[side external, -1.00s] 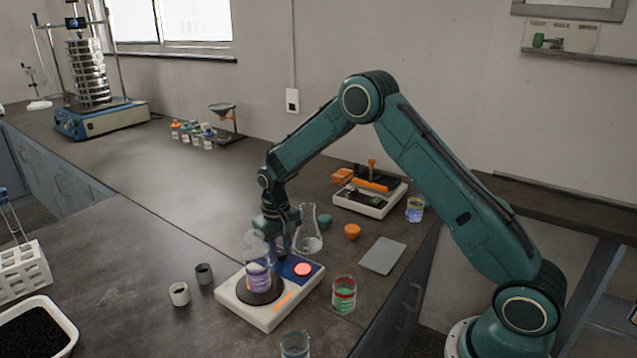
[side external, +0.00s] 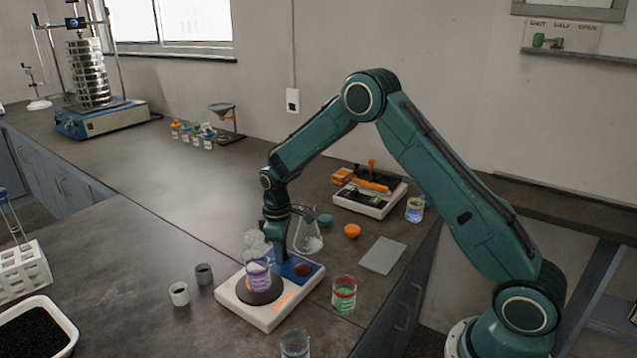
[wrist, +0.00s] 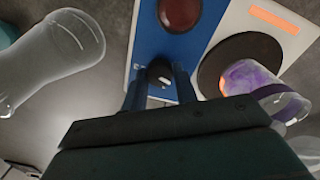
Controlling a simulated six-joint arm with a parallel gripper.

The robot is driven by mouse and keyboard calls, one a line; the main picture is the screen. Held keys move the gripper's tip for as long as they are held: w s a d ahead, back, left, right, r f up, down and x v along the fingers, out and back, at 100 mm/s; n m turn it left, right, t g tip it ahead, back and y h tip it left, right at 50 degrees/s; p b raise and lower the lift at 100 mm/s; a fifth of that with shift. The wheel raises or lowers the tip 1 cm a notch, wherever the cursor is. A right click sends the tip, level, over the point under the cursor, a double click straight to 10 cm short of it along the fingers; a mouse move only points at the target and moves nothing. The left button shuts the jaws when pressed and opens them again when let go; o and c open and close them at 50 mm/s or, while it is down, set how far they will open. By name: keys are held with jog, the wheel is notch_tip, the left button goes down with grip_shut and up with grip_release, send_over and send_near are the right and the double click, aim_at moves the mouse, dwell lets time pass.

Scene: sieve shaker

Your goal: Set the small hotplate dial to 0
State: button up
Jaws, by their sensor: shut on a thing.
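The small hotplate (side external: 255,315) is a white box with a blue panel (side external: 288,276) and a round dark heating plate (side external: 240,290). Its dial (wrist: 160,72) is a small dark knob on the blue panel in the wrist view; my gripper hides it in the side view. My gripper (side external: 280,258) points down at the panel, its two fingers (wrist: 160,88) shut on either side of the dial. A round red lamp (side external: 302,269) on the panel is dark; it also shows dull red in the wrist view (wrist: 180,12). I cannot read any dial marks.
A beaker of purple liquid (side external: 258,279) stands on the heating plate, with vapour above it. A glass flask (side external: 308,240) stands close behind the gripper. A beaker with red and green contents (side external: 344,294) is right of the hotplate. Two small cups (side external: 180,294) stand left.

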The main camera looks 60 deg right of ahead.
jog(key=shift+r, duration=0.1)
dwell(0.4)
jog(key=o, duration=1)
jog(key=shift+c, duration=0.2)
notch_tip(320, 180, up, 14)
jog(key=shift+a, duration=0.25)
jog(key=shift+s, duration=0.15)
